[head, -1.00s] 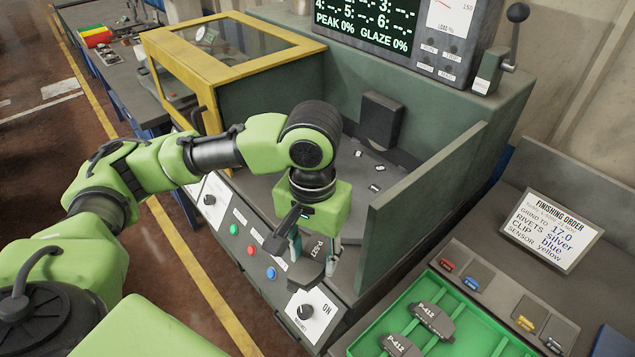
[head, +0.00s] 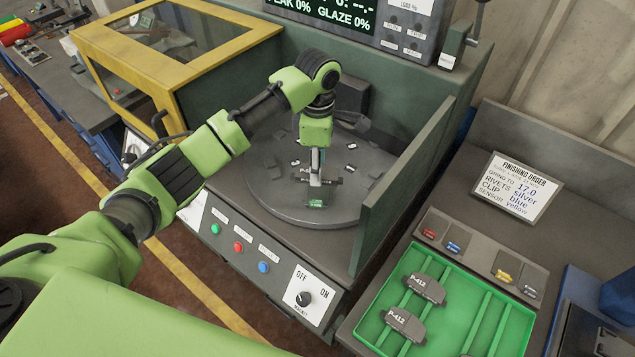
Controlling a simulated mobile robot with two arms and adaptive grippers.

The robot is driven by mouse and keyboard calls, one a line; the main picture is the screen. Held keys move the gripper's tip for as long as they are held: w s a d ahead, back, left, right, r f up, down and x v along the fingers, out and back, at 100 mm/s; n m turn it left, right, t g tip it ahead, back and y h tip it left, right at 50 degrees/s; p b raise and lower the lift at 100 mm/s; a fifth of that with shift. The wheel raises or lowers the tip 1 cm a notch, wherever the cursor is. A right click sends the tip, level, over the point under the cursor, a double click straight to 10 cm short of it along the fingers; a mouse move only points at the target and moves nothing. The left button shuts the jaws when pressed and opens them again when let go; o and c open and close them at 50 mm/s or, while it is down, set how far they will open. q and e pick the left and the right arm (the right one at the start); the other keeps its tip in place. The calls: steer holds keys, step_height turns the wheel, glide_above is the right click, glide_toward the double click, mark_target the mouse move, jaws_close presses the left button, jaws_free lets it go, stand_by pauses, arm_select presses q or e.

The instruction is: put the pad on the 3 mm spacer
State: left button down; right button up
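My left gripper (head: 316,168) reaches down over the round grey turntable (head: 262,205) inside the machine. Its fingers are shut on a dark brake pad (head: 330,181), whose label starts with "P". The pad is low over the turntable; I cannot tell whether it touches anything beneath. A small green block (head: 316,203) with a pale label too small to read shows just in front of the pad. Small metal pieces (head: 295,162) and (head: 350,146) lie behind it on the turntable. I cannot tell from any label which piece is the 3 mm spacer. My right gripper is not in view.
A green wall panel (head: 405,185) stands right of the turntable, and a yellow-framed cover (head: 180,55) left. A green tray (head: 455,335) holds two pads marked P-412 (head: 425,288). A finishing order sign (head: 518,187) stands behind it. The magnet knob (head: 303,298) is in front.

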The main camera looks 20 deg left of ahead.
mark_target(318, 194)
arm_select(q)
step_height(318, 194, down, 3)
steer(key=shift+f+p, duration=0.15)
steer(key=shift+p, duration=0.15)
step_height(318, 194, down, 3)
steer(key=shift+f+p, duration=0.1)
steer(key=shift+p, duration=0.3)
steer(key=shift+f, duration=0.25)
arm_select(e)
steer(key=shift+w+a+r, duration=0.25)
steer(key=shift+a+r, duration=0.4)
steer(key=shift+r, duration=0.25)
arm_select(q)
steer(key=shift+f, duration=0.1)
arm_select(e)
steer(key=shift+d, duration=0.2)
arm_select(q)
steer(key=c, duration=1.3)
jaws_free()
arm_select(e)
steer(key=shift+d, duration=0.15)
